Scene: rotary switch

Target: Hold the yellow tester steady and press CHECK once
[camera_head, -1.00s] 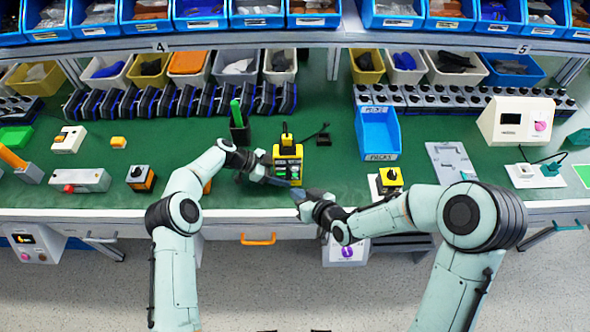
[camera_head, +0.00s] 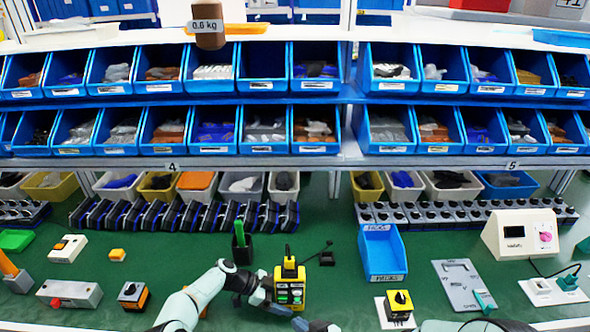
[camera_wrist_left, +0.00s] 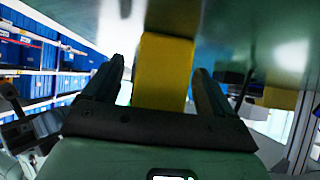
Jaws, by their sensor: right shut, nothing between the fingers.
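I cannot read which mark is CHECK. My left gripper (camera_head: 266,291) is at the tester's left side. In the left wrist view, its two fingers (camera_wrist_left: 157,80) are apart with the yellow body (camera_wrist_left: 165,70) between them. A gap shows beside one finger; contact on the other side is unclear. My right gripper (camera_head: 300,323) is shut and empty, just below the tester at the picture's bottom edge, partly cut off.
A black holder with a green pen (camera_head: 240,240) stands close behind the left gripper. A cable runs from the tester to a small black plug (camera_head: 327,258). A blue tray (camera_head: 382,250) and a yellow-black switch box (camera_head: 398,303) are to the right. Bins line the back.

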